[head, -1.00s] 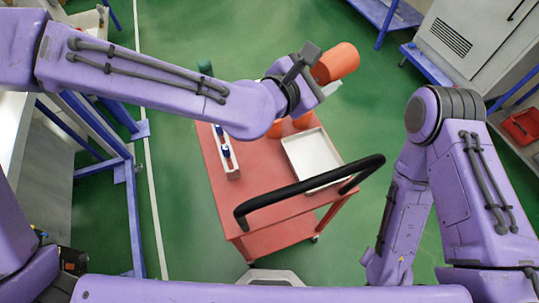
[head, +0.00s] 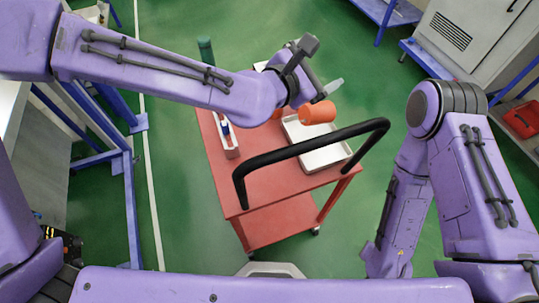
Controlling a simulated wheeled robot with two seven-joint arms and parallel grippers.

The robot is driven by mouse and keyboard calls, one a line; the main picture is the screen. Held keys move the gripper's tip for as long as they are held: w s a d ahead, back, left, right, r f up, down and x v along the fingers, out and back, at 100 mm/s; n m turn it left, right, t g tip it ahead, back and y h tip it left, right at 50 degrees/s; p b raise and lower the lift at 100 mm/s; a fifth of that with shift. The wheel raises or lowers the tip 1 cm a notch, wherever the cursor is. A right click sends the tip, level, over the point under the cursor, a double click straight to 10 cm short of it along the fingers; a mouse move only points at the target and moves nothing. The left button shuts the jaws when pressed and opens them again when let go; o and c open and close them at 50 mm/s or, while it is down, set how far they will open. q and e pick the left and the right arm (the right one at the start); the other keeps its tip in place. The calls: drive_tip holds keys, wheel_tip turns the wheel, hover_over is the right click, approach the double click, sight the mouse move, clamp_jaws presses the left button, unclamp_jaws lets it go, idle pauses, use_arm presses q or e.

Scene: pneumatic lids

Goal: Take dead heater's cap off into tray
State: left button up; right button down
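An orange cap (head: 317,112) shows just below my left gripper, overlapping the far part of the white tray (head: 325,158) in the head view. It looks clear of the fingers; whether it touches the tray I cannot tell. My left gripper (head: 317,68) is above the trolley with its dark fingers apart and nothing visible between them. Another orange piece (head: 276,113) shows partly behind my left wrist; the dead heater cannot be made out. My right arm stands at the right, and its gripper is out of view.
The red trolley (head: 262,178) carries the tray and a white rack (head: 231,152) with blue-topped items. Its black handle (head: 310,146) crosses in front of the tray. A dark green cylinder (head: 206,52) stands at the far left corner.

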use_arm(q)
drive_tip(key=b+v, duration=0.1)
drive_tip(key=v, duration=0.9)
drive_tip(key=shift+b, duration=0.3)
drive_tip(key=shift+w+a, duration=0.1)
drive_tip(key=shift+a, duration=0.1)
